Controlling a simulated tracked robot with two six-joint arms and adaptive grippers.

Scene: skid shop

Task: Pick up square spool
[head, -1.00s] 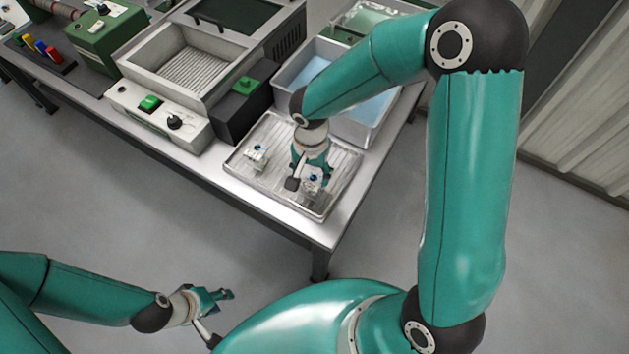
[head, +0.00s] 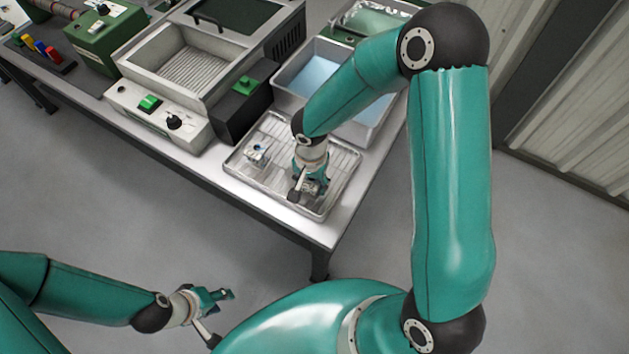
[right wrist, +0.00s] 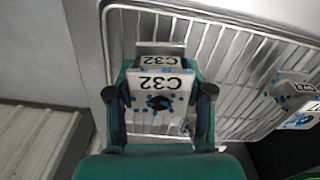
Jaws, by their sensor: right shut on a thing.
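A white square-faced piece marked C32 (right wrist: 160,85), with blue dots and a dark centre, sits between the fingers of my right gripper (head: 310,188) in the head view. In the right wrist view the teal fingers of my right gripper (right wrist: 160,100) press on its left and right sides. It is at or just above the wire rack of the metal tray (head: 238,166); I cannot tell if it touches. My left gripper (head: 222,296) is far from the bench, at the lower left; its finger gap is too small to judge.
A second white piece with blue dots (head: 257,153) stands in the tray's left part; it also shows in the right wrist view (right wrist: 295,95).

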